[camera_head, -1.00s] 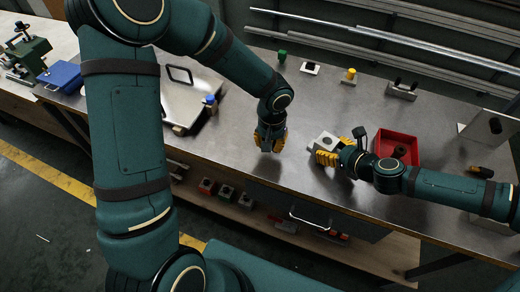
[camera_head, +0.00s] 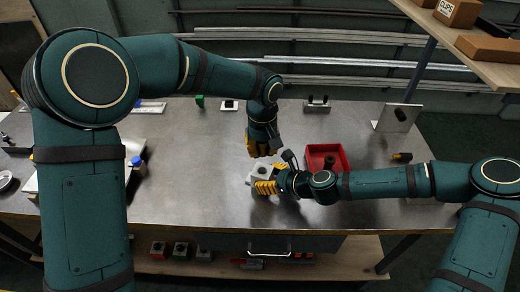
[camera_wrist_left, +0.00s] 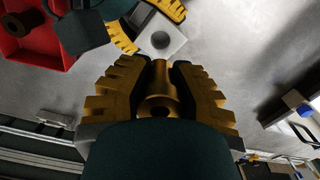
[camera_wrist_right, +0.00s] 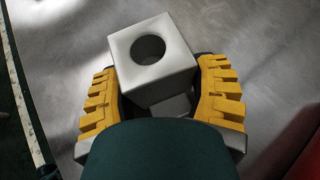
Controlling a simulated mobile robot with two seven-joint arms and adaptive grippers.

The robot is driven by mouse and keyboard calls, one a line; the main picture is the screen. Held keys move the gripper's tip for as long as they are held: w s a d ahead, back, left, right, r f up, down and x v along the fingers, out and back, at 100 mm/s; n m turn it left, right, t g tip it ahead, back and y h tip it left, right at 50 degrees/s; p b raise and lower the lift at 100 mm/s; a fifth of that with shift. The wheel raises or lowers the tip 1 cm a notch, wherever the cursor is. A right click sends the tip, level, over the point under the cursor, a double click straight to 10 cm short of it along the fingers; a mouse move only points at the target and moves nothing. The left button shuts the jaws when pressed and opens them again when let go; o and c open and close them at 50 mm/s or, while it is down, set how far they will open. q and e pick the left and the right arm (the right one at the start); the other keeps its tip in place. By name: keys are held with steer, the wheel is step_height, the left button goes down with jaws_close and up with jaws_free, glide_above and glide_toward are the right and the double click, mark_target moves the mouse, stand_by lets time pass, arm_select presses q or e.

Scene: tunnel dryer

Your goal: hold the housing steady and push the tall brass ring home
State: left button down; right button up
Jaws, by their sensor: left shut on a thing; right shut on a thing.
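The housing (camera_head: 258,171) is a pale grey block with a round hole in its top. My right gripper (camera_head: 265,187) is shut on it at the bench. In the right wrist view the housing (camera_wrist_right: 165,86) sits between the yellow fingers and its hole looks empty. My left gripper (camera_head: 264,148) is shut on the tall brass ring (camera_wrist_left: 158,88), a flanged brass sleeve, seen between its fingers in the left wrist view. The ring is apart from the housing, which shows beyond it in that view (camera_wrist_left: 178,45). In the head view the ring is hidden by the gripper.
A red bin (camera_head: 312,160) with a dark round part in it stands just right of the housing. A green piece (camera_head: 200,101), a white block (camera_head: 229,105) and a dark-topped bracket (camera_head: 317,104) stand along the back edge. The bench left of the grippers is largely clear.

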mark_target(263, 167)
arm_select(q)
steer(key=shift+f, duration=2.85)
steer(key=shift+f, duration=0.9)
steer(key=c, duration=0.9)
jaws_free()
steer(key=shift+o, duration=0.2)
steer(key=shift+r, duration=0.1)
step_height(263, 167, up, 12)
steer(key=shift+f, duration=0.1)
